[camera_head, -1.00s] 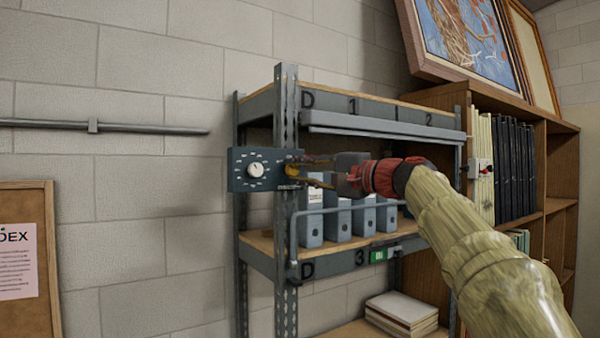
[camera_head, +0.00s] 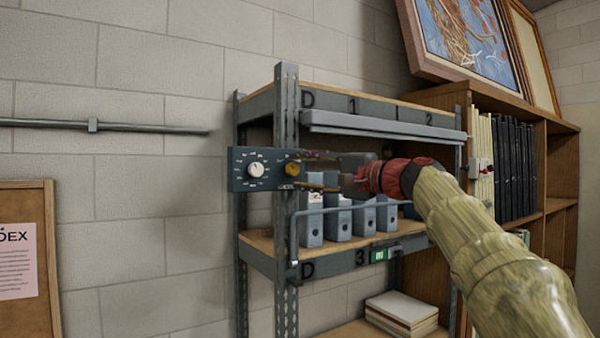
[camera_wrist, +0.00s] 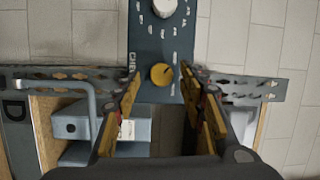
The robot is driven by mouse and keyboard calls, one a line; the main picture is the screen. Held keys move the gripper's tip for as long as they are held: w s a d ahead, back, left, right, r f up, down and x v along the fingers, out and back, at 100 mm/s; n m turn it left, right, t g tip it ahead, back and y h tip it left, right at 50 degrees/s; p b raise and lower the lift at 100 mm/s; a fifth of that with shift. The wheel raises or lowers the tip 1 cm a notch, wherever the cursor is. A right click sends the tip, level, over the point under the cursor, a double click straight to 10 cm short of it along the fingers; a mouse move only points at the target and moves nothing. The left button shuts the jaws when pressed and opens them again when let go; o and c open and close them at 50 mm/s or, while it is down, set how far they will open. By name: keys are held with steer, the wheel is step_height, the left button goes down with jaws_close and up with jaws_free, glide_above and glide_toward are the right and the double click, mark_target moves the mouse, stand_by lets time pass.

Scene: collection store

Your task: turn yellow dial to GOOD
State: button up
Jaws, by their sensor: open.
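The yellow dial (camera_head: 292,169) is a small round knob on the right part of a dark blue panel (camera_head: 238,183) fixed at the shelf's front post. In the wrist view the yellow dial (camera_wrist: 162,75) shows a dark pointer mark, and the lettering beside it starts "CHE"; I cannot read GOOD. My gripper (camera_head: 318,171) is open and empty, its fingers pointing at the panel, just right of the dial. In the wrist view my gripper's fingertips (camera_wrist: 164,84) stand either side of the dial, apart from it. A larger white dial (camera_head: 256,170) sits left of the yellow one.
Grey box files (camera_head: 338,222) stand on the shelf below my gripper, behind a grey rail (camera_head: 345,209). A wooden bookcase (camera_head: 552,180) is at right.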

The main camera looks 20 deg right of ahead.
steer(key=v, duration=1)
steer(key=shift+s+d, duration=0.2)
steer(key=shift+s, duration=0.1)
steer(key=d+f+g+h+b, duration=0.1)
steer(key=d+f+g+h, duration=0.15)
steer(key=f, duration=0.95)
steer(key=d+f+g+h+b, duration=0.1)
steer(key=d+f+h, duration=0.15)
steer(key=f, duration=0.95)
steer(key=s+a+f+n+g+h+b, duration=0.2)
steer(key=s+f+b, duration=0.5)
steer(key=f, duration=1)
steer(key=s+a+f+n+g+h+b, duration=0.2)
steer(key=s+a+f+n+b, duration=0.2)
steer(key=s+f, duration=0.9)
steer(key=s+a+f+n+g+h+b, duration=0.2)
steer(key=s+a+f+b, duration=0.4)
steer(key=f, duration=1.6)
steer(key=s+n+b, duration=0.1)
steer(key=s+b, duration=0.3)
steer(key=s, duration=0.1)
steer(key=shift+a+f+n+b, duration=0.3)
steer(key=shift+a+f, duration=0.05)
steer(key=shift+a, duration=0.05)
